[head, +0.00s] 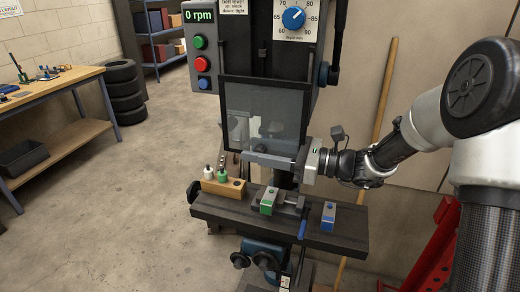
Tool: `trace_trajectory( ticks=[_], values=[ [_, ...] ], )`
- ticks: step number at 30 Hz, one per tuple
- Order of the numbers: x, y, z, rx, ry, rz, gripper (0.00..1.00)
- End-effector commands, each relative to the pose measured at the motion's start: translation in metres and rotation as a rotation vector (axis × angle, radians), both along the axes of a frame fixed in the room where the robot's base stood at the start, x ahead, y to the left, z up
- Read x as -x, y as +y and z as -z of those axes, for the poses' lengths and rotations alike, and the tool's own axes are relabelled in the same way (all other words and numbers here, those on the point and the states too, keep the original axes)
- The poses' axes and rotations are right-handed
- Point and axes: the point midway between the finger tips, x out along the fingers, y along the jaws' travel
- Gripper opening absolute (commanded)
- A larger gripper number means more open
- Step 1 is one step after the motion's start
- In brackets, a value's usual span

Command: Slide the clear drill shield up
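The clear drill shield (262,108) is a see-through pane in a dark frame. It hangs at the front of the drill press, below the dial and above the work table. My gripper (246,157) comes in from the right, its fingers pointing left across the shield's lower edge. The fingers look like one grey bar from this side, so I cannot tell whether they are apart. I cannot tell whether they touch the shield's frame, and they hide part of its lower edge.
A control box (202,45) reads 0 rpm. The drill table (345,228) below carries a wooden block (224,187) with small bottles, a green vise (268,201) and a blue block (328,216). A wooden pole (383,90) leans behind my arm. A workbench (50,88) and tires (124,90) stand left; floor between is open.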

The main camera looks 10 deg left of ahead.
Motion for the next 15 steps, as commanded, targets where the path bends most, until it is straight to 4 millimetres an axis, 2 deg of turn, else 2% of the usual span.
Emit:
trace_trajectory(
  ticks=[9, 11, 15],
  values=[
    [-0.002, -0.005, 0.000, 0.001, -0.002, 0.006, 0.41],
    [-0.002, -0.011, 0.000, 0.001, -0.003, 0.008, 0.41],
    [0.001, -0.036, 0.000, 0.001, -0.002, 0.011, 0.41]
  ],
)
